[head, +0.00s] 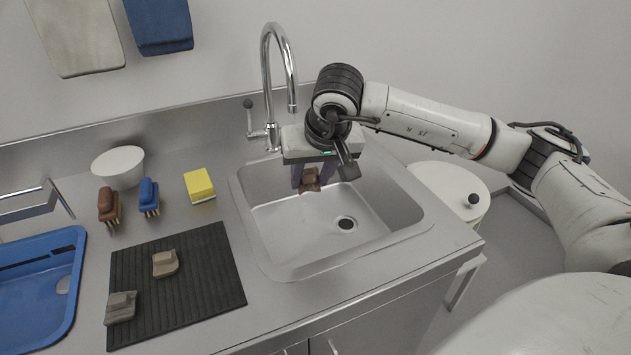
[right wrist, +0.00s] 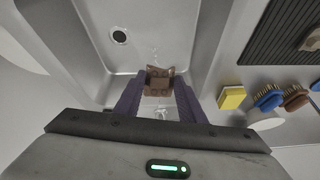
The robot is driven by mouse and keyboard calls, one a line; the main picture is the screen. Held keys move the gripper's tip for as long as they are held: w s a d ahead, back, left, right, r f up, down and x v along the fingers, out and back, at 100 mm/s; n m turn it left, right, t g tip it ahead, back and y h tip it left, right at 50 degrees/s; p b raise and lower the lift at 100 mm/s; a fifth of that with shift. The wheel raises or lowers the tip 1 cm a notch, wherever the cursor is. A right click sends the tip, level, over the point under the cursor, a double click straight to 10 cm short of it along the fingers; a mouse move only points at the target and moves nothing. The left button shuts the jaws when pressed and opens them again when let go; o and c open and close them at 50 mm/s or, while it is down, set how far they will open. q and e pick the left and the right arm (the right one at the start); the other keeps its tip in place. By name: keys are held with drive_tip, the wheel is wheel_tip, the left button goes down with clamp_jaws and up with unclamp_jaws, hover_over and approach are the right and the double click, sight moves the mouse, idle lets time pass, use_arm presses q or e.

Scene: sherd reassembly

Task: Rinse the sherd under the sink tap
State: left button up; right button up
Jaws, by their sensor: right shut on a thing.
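My right gripper (head: 311,180) is over the back part of the sink basin (head: 290,222), just below the tap (head: 291,95). It is shut on a brown sherd (head: 310,181), which hangs between the two dark fingers. In the right wrist view the sherd (right wrist: 158,82) sits between the fingertips, and it shows rounded bumps on its face. Clear streaks that look like water show near the sherd in that view. The tap's spout end is partly near my wrist, and what lies straight under it is hidden by the gripper. My left gripper is not in view.
A black ribbed mat (head: 205,285) with two grey-brown sherds lies left of the sink. Behind it are a brown brush (head: 108,205), a blue brush (head: 149,195), a yellow sponge (head: 199,185) and a white bowl (head: 118,166). A blue tray (head: 70,300) is at far left.

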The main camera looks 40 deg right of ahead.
drive_tip(key=w+d+f, duration=0.1)
drive_tip(key=w+d, duration=0.1)
drive_tip(key=w, duration=0.5)
drive_tip(key=shift+w+d+f, duration=0.3)
drive_tip(key=shift+w, duration=0.05)
drive_tip(key=shift+d, duration=0.15)
idle(0.5)
drive_tip(key=shift+s+d, duration=0.2)
drive_tip(key=shift+d, duration=0.2)
drive_tip(key=shift+a, duration=0.2)
drive_tip(key=shift+w+a, duration=0.2)
drive_tip(key=shift+a, duration=0.15)
drive_tip(key=shift+s+a+b, duration=0.1)
drive_tip(key=shift+s+a, duration=0.35)
drive_tip(key=shift+s, duration=0.85)
drive_tip(key=shift+s+a+b, duration=0.15)
drive_tip(key=shift+s+a, duration=0.25)
drive_tip(key=shift+s, duration=0.85)
drive_tip(key=shift+s+a+b, duration=0.1)
drive_tip(key=shift+s+a, duration=0.35)
drive_tip(key=shift+s, duration=0.85)
